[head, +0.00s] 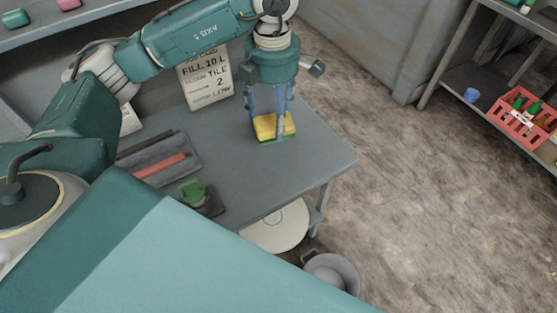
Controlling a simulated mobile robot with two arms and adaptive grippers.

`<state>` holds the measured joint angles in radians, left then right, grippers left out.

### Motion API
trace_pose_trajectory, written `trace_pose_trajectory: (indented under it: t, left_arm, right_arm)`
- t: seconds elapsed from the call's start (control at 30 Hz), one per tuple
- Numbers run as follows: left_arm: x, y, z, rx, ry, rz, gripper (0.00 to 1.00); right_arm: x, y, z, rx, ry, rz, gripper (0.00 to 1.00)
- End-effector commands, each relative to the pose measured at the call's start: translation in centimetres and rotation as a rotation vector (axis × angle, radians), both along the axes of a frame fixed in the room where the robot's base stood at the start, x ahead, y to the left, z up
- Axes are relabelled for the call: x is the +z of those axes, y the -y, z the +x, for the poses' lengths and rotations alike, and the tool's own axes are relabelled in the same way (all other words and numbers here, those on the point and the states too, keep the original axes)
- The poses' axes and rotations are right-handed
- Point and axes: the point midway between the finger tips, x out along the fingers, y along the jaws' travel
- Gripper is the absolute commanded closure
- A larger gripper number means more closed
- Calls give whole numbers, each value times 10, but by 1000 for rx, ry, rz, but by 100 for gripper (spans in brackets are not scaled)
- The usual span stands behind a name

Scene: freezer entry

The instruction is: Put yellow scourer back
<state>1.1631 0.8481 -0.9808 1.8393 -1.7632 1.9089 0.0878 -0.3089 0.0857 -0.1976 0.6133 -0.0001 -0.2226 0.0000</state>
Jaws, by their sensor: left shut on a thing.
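The yellow scourer (264,128), yellow with a green underside, is over the right part of the grey table (239,187). My left gripper (276,132) points down from above, its blue-grey fingers shut on the scourer. I cannot tell whether the scourer touches the tabletop or is held just above it. My right gripper is not in view.
A lettered card (207,82) stands behind the scourer. A dark tray (148,152) holds a red strip, and a green object (192,192) sits on a dark base. A grey bucket (333,273) is on the floor. A red crate (515,125) with bottles is on the right shelf.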

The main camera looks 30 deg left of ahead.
Motion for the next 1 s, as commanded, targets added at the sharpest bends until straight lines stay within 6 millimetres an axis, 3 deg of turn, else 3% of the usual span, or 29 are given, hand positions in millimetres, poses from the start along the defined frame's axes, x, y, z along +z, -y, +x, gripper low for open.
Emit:
trace_pose_trajectory:
  t: [0.2,0.37,0.47,0.7,1.0]
  left_arm:
    - [35,-5,16,439,2,0,59]
    - [48,-7,20,606,-1,0,59]
    - [45,-6,20,645,-4,1,59]
    - [-10,-6,18,653,-13,4,59]
    - [-82,-7,19,654,-8,5,59]
  right_arm:
    - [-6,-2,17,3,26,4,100]
    - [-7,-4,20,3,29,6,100]
    - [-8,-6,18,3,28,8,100]
    - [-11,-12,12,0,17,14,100]
    - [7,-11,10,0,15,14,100]
